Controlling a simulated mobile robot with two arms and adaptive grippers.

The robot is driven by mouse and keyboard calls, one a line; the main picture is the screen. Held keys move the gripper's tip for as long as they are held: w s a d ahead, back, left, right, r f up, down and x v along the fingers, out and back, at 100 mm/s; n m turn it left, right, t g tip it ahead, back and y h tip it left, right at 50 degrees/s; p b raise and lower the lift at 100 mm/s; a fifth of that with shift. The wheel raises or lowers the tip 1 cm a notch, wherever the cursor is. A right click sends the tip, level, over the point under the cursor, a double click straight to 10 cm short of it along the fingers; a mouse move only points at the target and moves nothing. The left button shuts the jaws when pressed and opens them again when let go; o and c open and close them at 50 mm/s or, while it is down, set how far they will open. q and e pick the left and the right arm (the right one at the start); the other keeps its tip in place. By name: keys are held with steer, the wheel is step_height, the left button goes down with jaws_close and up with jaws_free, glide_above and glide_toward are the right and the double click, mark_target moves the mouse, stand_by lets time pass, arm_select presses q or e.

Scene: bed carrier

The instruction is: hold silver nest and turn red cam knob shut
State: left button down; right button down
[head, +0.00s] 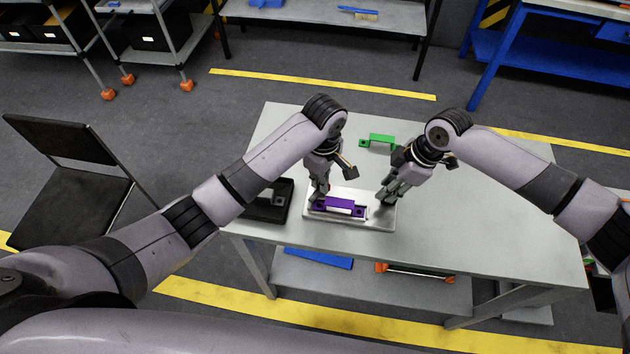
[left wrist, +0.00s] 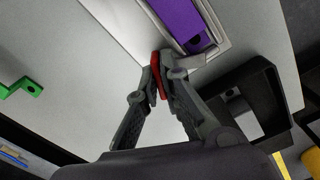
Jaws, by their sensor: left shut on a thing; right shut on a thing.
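The silver nest (head: 345,219) lies on the grey table with a purple bracket (head: 339,204) seated in it. My left gripper (head: 318,196) is at the nest's left end. In the left wrist view its fingers (left wrist: 166,76) are closed on the red cam knob (left wrist: 158,67), beside the nest (left wrist: 221,28) and the purple bracket (left wrist: 181,20). My right gripper (head: 386,199) reaches down at the nest's right end and is shut on the nest there; its exact contact is partly hidden. The red knob is hidden by the left fingers in the head view.
A black tray (head: 269,212) stands just left of the nest. A green bracket (head: 378,141) lies further back on the table (head: 490,215). The table's right part is clear. A blue part and other items lie on the shelf below. A black chair stands at left.

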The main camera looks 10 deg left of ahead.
arm_select(q)
steer(key=n, duration=0.3)
steer(key=shift+s+f, duration=0.2)
steer(key=shift+f, duration=0.1)
arm_select(e)
steer(key=shift+a+r, duration=0.15)
steer(key=shift+a, duration=0.1)
arm_select(q)
steer(key=shift+d+n, duration=0.1)
steer(key=shift+n, duration=0.6)
steer(key=c, duration=1.8)
jaws_free()
steer(key=shift+o, duration=0.2)
steer(key=shift+w, duration=0.15)
arm_select(e)
steer(key=shift+w, duration=0.1)
arm_select(q)
steer(key=shift+r, duration=0.15)
